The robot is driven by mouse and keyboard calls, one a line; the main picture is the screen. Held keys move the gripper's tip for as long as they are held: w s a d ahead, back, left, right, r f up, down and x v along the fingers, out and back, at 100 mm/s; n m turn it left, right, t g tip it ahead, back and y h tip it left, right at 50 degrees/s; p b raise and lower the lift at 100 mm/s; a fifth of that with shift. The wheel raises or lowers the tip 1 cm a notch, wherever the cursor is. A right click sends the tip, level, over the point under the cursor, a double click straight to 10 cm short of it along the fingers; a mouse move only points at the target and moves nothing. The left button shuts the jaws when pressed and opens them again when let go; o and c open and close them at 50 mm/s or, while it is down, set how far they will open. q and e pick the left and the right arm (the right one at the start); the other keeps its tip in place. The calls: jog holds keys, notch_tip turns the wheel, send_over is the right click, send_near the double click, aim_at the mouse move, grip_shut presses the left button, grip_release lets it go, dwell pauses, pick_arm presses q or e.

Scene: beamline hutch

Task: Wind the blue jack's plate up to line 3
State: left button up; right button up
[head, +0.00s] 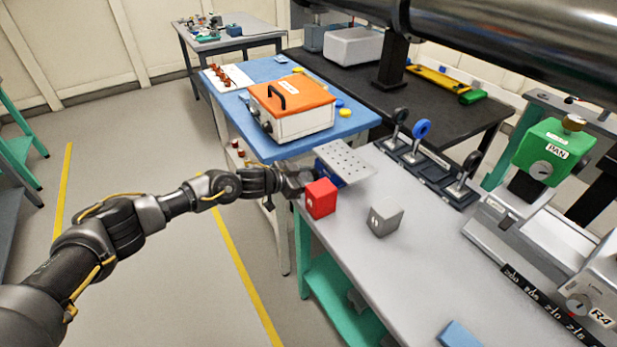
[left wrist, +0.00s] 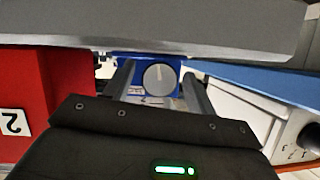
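The blue jack (head: 353,177) stands on the grey bench near its far left corner, partly hidden under its grey perforated plate (head: 343,162). In the left wrist view, which looks upside down, the blue jack (left wrist: 125,60) shows a round grey knob (left wrist: 158,76). My left gripper (head: 300,185) is at the bench edge beside the jack. In the left wrist view, its two fingers (left wrist: 157,85) are apart, with the knob seen between them and gaps on both sides. I cannot tell how far the tips reach along the knob. The height lines are not visible. My right gripper is out of view.
A red block (head: 321,198) sits close beside the left gripper; it shows a "2" in the left wrist view (left wrist: 35,95). A grey block (head: 385,215) is to its right. An orange-topped case (head: 292,108) stands on the blue-topped bench behind. Optic holders (head: 421,140) line the bench's back.

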pick_arm(q)
jog(key=c, duration=0.9)
jog(key=shift+o, duration=0.2)
jog(key=shift+m+t, duration=0.3)
jog(key=shift+m, duration=0.1)
jog(key=o, duration=1)
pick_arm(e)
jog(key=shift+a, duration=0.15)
pick_arm(q)
jog(key=shift+s+a, duration=0.15)
jog(key=shift+r+b+v, duration=0.1)
jog(key=shift+b+v, duration=0.05)
jog(key=shift+v, duration=2.45)
jog(key=shift+r+b+v, duration=0.15)
jog(key=shift+v, duration=2.45)
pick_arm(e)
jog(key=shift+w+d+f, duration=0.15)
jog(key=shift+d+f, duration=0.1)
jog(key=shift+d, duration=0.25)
